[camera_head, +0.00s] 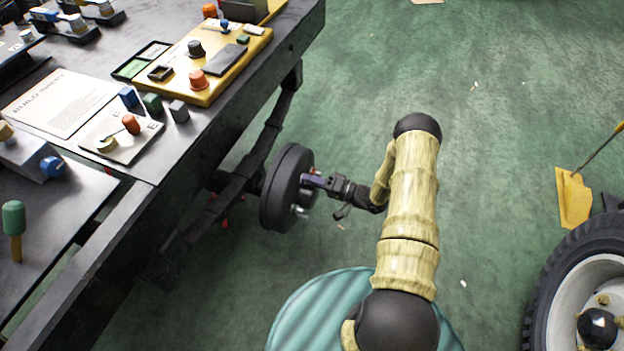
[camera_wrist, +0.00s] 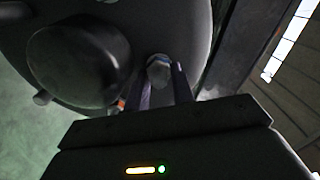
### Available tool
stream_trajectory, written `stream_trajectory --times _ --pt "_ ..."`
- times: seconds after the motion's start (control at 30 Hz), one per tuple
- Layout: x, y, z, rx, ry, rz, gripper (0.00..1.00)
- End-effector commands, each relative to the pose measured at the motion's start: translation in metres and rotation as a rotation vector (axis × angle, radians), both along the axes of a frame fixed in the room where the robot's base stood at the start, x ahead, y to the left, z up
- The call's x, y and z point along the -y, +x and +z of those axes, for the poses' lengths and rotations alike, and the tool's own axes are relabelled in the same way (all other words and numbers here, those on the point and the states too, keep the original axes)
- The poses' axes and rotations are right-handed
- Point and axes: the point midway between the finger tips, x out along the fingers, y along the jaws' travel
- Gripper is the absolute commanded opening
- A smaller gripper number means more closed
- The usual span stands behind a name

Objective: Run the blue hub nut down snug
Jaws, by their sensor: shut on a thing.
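My gripper (camera_head: 307,181) reaches the hub face from the right. In the wrist view my gripper (camera_wrist: 162,78) has its two fingers on either side of a hub nut (camera_wrist: 158,69) and is shut on it. This nut looks grey there, so its blue colour cannot be confirmed. How far it sits from the hub face is hidden.
The dark workbench (camera_head: 185,145) at left carries a yellow panel (camera_head: 215,85), a build sheet (camera_head: 62,104) and several small parts. A large tyre (camera_head: 555,265) stands at lower right, near a yellow dustpan (camera_head: 573,198). The green floor between is mostly clear.

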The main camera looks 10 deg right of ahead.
Motion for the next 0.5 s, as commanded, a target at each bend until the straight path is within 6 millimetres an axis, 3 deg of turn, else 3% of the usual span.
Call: stream_trajectory --times 0.5 --pt "0.0031 -0.0021 -0.0049 -0.39 0.274 -0.002 0.02"
